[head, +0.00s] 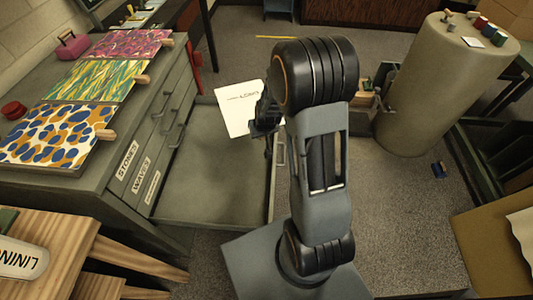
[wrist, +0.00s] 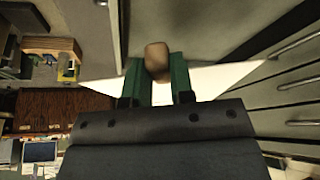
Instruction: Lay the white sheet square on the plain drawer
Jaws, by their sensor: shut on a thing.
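The white sheet (head: 235,115) carries dark print near its top edge. It is held up at the far end of an open, empty grey drawer (head: 205,170), slightly turned against the drawer's sides. My gripper (head: 264,128) is at the sheet's right edge. In the wrist view my gripper's green fingers (wrist: 158,75) are shut on a wooden grip (wrist: 157,58), with the white sheet (wrist: 225,78) spreading out on both sides. The sheet's height above the drawer is hard to tell. My arm hides part of the drawer front.
The grey cabinet (head: 120,165) at left has labelled drawers and several patterned sheets on top. A wooden table (head: 60,230) stands at lower left. A round beige column (head: 425,90) stands at right.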

